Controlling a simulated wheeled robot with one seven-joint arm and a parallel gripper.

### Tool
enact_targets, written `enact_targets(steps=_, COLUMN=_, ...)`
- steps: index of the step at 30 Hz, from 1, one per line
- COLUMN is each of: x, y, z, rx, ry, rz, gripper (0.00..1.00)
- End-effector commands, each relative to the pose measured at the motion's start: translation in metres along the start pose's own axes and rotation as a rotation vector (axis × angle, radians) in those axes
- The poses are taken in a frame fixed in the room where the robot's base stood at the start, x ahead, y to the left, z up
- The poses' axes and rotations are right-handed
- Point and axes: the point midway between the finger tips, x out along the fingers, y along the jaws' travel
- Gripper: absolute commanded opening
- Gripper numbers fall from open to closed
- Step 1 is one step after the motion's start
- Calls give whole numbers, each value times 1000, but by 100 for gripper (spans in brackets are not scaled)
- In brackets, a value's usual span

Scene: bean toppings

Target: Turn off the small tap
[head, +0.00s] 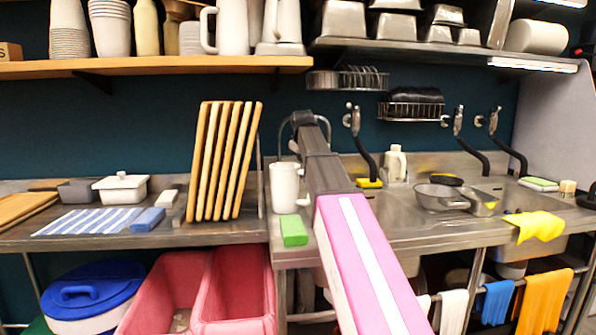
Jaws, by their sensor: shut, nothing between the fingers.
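A thin curved metal tap (283,132) stands at the back of the steel counter, left of the sinks; it looks like the small tap. My arm reaches in from the bottom and covers much of it. My gripper (303,119) is at the arm's far end, overlapping the top of the tap's curve in the picture. It looks shut and empty. I cannot tell whether it touches the tap, and the tap's handle and any running water are hidden or too small to see.
A white mug (285,187) and a green sponge (294,230) stand close left of my arm. Upright wooden boards (222,160) are further left. Wall taps with black hoses (365,150) and a metal pan (440,197) are to the right. A shelf (160,67) hangs above.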

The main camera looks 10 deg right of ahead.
Motion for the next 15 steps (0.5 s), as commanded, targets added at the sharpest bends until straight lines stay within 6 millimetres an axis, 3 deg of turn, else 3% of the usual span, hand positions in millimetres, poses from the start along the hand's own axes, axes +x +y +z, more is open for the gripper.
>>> enact_targets(steps=5, x=16, y=0, z=0, rx=0, ry=0, rz=0, gripper=0)
enact_targets(steps=15, x=72, y=0, z=-1, rx=0, ry=-1, rz=-1, gripper=0)
